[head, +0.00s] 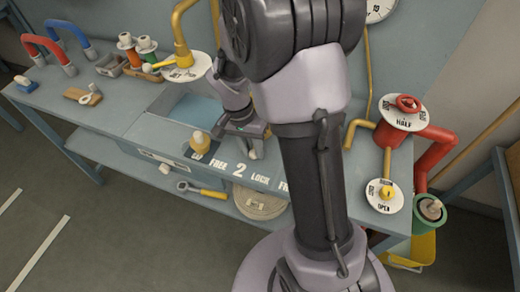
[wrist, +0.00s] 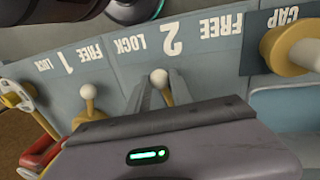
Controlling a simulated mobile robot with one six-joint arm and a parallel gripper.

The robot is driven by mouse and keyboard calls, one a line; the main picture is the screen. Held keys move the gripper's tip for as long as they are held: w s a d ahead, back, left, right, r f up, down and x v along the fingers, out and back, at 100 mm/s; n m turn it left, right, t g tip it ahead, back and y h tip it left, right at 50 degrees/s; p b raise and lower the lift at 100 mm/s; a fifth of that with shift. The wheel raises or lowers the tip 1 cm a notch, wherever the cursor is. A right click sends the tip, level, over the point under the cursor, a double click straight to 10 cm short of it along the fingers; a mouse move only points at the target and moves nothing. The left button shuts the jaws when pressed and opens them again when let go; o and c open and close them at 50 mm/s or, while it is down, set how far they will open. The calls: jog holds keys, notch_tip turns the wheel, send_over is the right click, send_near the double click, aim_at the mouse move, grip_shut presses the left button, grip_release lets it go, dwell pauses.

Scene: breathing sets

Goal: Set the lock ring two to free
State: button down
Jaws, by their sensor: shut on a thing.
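The number two lock ring has a white ball knob on a short stem (wrist: 159,76), in the wrist view below the panel label "LOCK 2 FREE" (wrist: 172,42). My gripper (wrist: 158,88) is shut on it, with one finger on each side. In the head view my gripper (head: 243,140) is at the bench front behind the 2 label (head: 238,168), where FREE is on the left and LOCK on the right. My arm covers much of that spot. The ring's exact setting cannot be told.
The number one knob (wrist: 87,91) stands to the left in the wrist view. A yellow cap with a pale top (wrist: 276,50) is close on the right. Valve dials marked HALF (head: 402,120) and OPEN (head: 376,203) stand right of my arm.

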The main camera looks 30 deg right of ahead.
jog(key=w+a+m, duration=0.2)
jog(key=m, duration=0.1)
jog(key=shift+w+m+y, duration=0.3)
jog(key=shift+w+a+m+y+p, duration=0.1)
jog(key=shift+w+a+m+y, duration=0.1)
jog(key=shift+w+m, duration=0.45)
jog(key=shift+w+a+m+y+p, duration=0.15)
jog(key=shift+w+a+m, duration=0.1)
jog(key=shift+w+m, duration=0.4)
jog(key=shift+w+a+m+y+p, duration=0.1)
jog(key=shift+w+a+m, duration=0.1)
jog(key=shift+w+m, duration=0.45)
jog(key=shift+s, duration=0.2)
jog(key=c, duration=1.1)
grip_release()
jog(key=shift+c, duration=0.2)
jog(key=w+r+p, duration=0.3)
jog(key=r+p, duration=0.4)
jog(key=r, duration=1)
jog(key=shift+w, duration=0.15)
jog(key=shift+r, duration=0.1)
